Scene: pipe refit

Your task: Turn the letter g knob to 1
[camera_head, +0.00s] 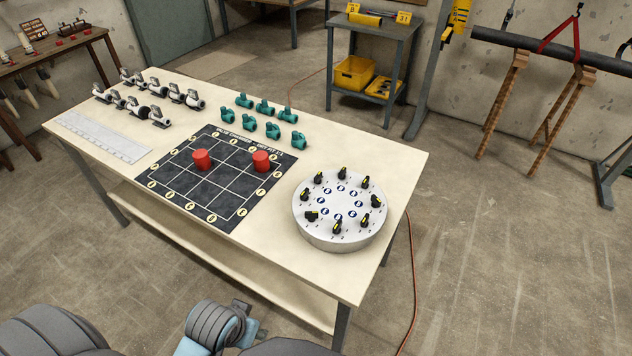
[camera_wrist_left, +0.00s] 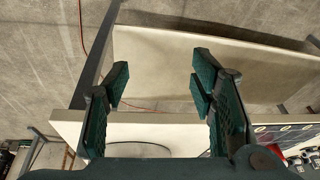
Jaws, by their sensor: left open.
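A round grey-white dial drum (camera_head: 330,236) stands near the front right of the worktable. Several black knobs (camera_head: 367,182) with yellow marks ring its top, outside a ring of blue letter discs (camera_head: 340,216). The letters and numbers are too small to read, so I cannot tell which knob is g or where it points. My left gripper (camera_wrist_left: 158,85) shows in the left wrist view, open and empty, with the table edge and lower shelf beyond its fingers. The drum is not between them. My right gripper is in neither view.
The worktable (camera_head: 400,160) also holds a black grid mat (camera_head: 225,195) with two red cylinders (camera_head: 202,160), teal pipe fittings (camera_head: 264,107), grey-white valves (camera_head: 158,117) and a white ruled sheet (camera_head: 103,136). Bare tabletop lies around the drum. An orange cable (camera_head: 414,275) runs along the floor.

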